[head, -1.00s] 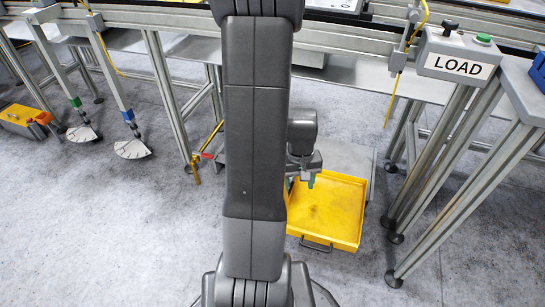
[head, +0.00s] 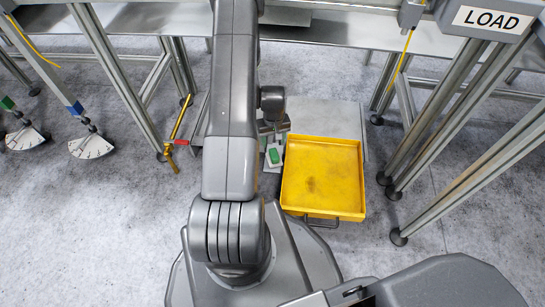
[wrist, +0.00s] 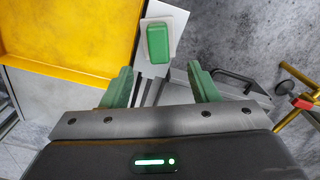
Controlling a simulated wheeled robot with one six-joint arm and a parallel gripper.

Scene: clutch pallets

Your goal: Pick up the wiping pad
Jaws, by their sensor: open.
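The wiping pad (wrist: 158,42) has a green block on a white base. In the wrist view it lies at top centre, right of the yellow tray and just beyond my fingertips. In the head view the pad (head: 274,157) shows left of the tray, just below my gripper (head: 272,128) in the picture. My gripper (wrist: 161,82) is open, with its green fingers apart and nothing between them. The pad lies in line with the gap between them. I cannot tell the height between fingers and pad.
The yellow tray (head: 323,210) is empty, close beside the pad, with a dark handle at its front. A grey plate (head: 335,118) lies behind it. Table legs (head: 455,115) stand at right, under a LOAD sign (head: 492,19). A yellow rod with a red part (head: 178,132) stands left.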

